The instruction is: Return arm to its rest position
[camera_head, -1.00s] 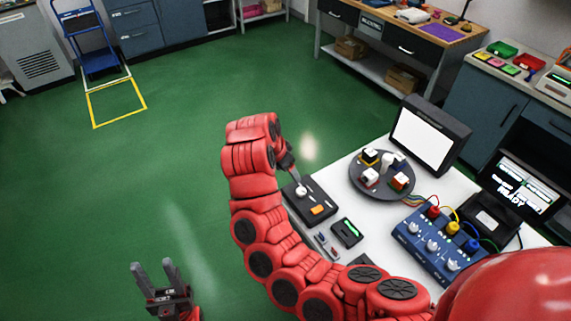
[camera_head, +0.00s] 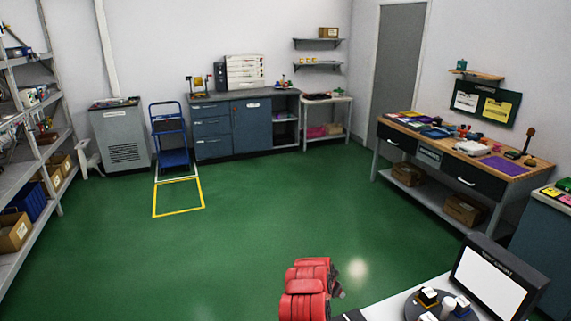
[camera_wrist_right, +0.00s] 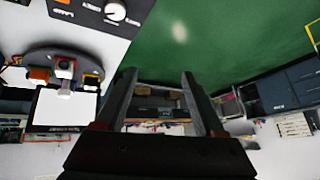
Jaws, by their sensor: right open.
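My right arm (camera_head: 308,288) shows in the head view only as red, padded links at the bottom centre, left of the white table. Its gripper is mostly hidden behind the links there. In the right wrist view my right gripper (camera_wrist_right: 158,78) has its two dark fingers spread apart with nothing between them. It touches no object that I can see. My left gripper is out of view.
The white table (camera_head: 385,305) at the lower right carries a round turntable (camera_head: 412,308) with small blocks and a monitor (camera_head: 492,285). Green floor (camera_head: 240,235) lies open ahead. A blue cart (camera_head: 172,140), cabinets (camera_head: 250,130) and a workbench (camera_head: 460,165) stand farther back.

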